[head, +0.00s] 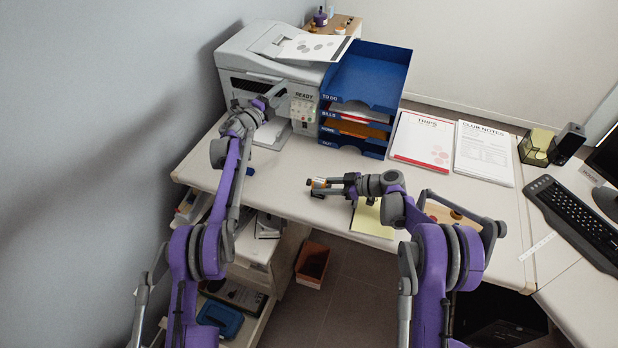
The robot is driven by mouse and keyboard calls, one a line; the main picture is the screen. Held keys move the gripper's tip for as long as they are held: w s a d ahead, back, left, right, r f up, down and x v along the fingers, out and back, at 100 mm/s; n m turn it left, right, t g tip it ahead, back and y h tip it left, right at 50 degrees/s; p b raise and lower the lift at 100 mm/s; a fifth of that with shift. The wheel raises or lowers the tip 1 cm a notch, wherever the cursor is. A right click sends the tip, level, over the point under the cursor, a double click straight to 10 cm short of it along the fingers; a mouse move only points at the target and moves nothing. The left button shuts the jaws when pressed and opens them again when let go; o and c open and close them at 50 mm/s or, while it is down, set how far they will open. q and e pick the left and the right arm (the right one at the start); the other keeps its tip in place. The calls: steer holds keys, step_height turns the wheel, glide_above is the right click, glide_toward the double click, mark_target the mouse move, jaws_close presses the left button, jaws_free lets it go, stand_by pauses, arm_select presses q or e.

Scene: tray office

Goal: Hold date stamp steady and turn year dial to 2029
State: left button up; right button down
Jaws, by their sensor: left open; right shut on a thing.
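My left gripper (274,93) is open, up and to the left in front of the printer's front panel, well apart from the stamp.
The printer (240,62) and blue tray stack (397,72) stand at the back. Printed sheets (484,153), a keyboard (575,216) and a note holder (537,147) lie to the right. A yellow pad (372,222) is by the front edge. Desk left of the stamp is mostly clear.

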arm_select(q)
steer(key=w+a+n+y, duration=0.1)
steer(key=n+y, duration=0.1)
steer(key=y, duration=0.1)
steer(key=w+a+n+y, duration=0.1)
steer(key=n+y, duration=0.1)
steer(key=y, duration=0.1)
steer(key=w+a+r+n+y, duration=0.1)
steer(key=n+y, duration=0.1)
steer(key=y, duration=0.1)
steer(key=shift+w+a+y, duration=0.25)
steer(key=shift+w+y, duration=0.15)
steer(key=m+g, duration=0.2)
steer(key=g, duration=1.4)
glide_toward(309, 180)
steer(key=shift+y, duration=0.3)
steer(key=f, duration=0.9)
steer(key=shift+d, duration=0.2)
jaws_close()
